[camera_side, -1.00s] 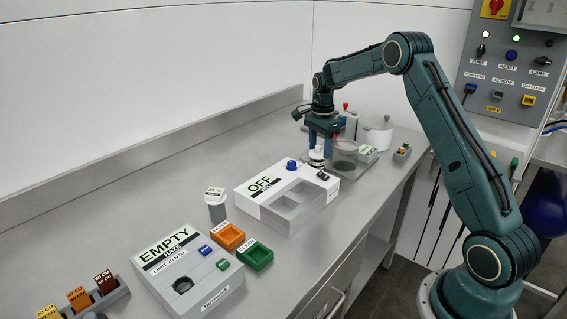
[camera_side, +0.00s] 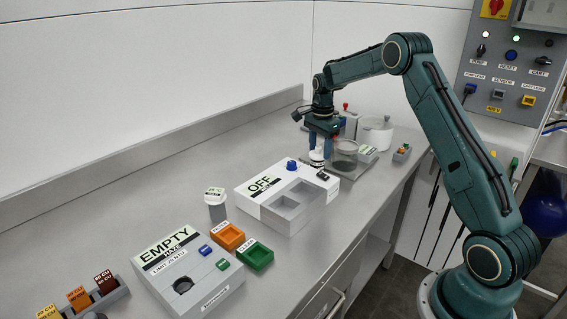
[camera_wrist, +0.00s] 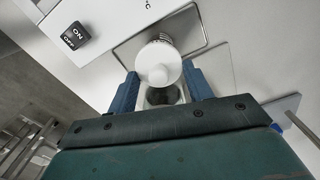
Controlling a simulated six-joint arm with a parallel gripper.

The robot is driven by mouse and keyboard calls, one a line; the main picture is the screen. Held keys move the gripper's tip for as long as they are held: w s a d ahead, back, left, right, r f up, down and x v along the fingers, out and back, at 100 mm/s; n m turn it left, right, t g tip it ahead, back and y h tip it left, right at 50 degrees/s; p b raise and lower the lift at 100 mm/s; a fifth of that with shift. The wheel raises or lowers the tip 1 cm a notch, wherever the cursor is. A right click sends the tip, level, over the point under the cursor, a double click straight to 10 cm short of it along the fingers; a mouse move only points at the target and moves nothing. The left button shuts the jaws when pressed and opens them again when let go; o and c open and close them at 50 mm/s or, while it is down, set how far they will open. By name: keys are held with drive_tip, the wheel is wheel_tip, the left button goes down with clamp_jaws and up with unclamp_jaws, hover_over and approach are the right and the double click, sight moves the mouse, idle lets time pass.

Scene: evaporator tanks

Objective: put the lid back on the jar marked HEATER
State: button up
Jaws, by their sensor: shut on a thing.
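A white round lid with a ball-like knob (camera_wrist: 158,75) lies between the two blue fingers of my gripper (camera_wrist: 160,72) in the wrist view. My gripper is shut on it, with the fingers at its sides. In the side view, my gripper (camera_side: 325,143) points down at the back of the bench, and a small white piece (camera_side: 317,158) shows beneath its fingers. A clear glass jar (camera_side: 345,153) stands just to the right; part of it shows between the fingers in the wrist view (camera_wrist: 163,97). I cannot read HEATER on any jar, nor tell whether the lid touches one.
A white box marked OFF (camera_side: 262,186) with grey recesses stands in front of my gripper. The EMPTY box (camera_side: 187,270) is nearer. The bench's left part is largely clear.

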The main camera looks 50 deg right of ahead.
idle(0.4)
drive_tip(key=o, duration=1.5)
drive_tip(key=shift+r, duration=0.1)
drive_tip(key=shift+r, duration=3.4)
clamp_jaws()
